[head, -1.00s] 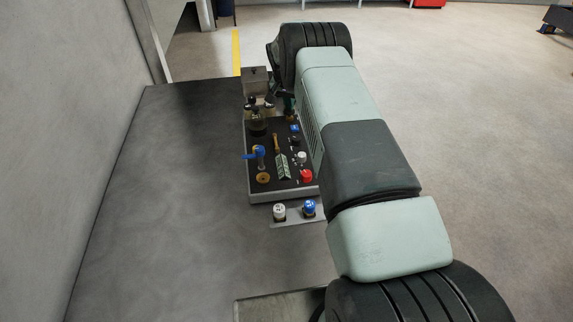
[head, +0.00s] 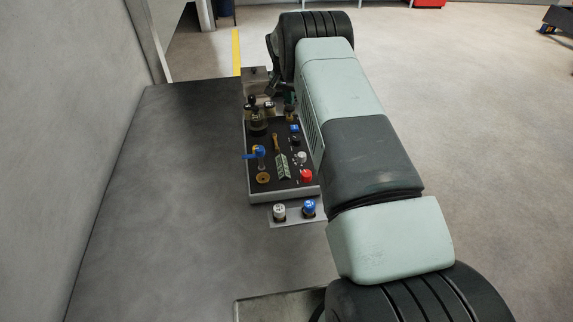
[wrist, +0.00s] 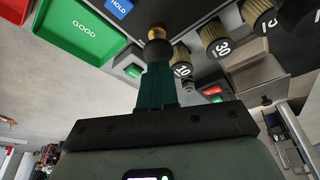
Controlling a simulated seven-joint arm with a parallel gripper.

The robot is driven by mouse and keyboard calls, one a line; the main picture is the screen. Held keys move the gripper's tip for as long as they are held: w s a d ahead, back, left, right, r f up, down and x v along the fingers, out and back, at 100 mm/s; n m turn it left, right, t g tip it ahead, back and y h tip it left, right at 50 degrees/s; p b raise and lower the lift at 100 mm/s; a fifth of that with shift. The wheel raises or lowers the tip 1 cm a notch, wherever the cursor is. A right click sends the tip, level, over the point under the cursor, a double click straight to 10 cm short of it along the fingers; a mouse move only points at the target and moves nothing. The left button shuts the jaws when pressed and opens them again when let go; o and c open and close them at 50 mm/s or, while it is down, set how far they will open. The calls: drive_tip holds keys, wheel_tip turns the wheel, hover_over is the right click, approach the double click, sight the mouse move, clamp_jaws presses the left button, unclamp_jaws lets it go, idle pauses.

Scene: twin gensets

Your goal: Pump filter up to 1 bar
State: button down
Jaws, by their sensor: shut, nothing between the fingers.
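A dark panel (head: 252,187) with several fittings stands left of my arm in the head view. I cannot tell for sure which fitting is the filter or its pump. In the wrist view my gripper (wrist: 157,62) has its dark green fingers shut together with nothing between them. A brass round knob (wrist: 156,34) with a dark part below it is right at the fingertips; I cannot tell whether they touch. In the head view my gripper is mostly hidden behind the arm and fittings near the panel's far end. No pressure reading is legible.
The panel carries a blue-handled valve (head: 259,152), a brass disc (head: 263,178) and a red button (head: 306,175). White (head: 279,211) and blue (head: 309,208) knobs stand in front. The wrist view shows knobs marked 10 (wrist: 182,69) and 30 (wrist: 221,46) and a green GOOD plate (wrist: 84,30).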

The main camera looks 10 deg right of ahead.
sight(290, 107)
drive_tip(key=shift+f, duration=0.15)
drive_tip(key=shift+f, duration=1.55)
drive_tip(key=shift+r, duration=1.65)
drive_tip(key=shift+f, duration=0.1)
drive_tip(key=shift+r, duration=2.15)
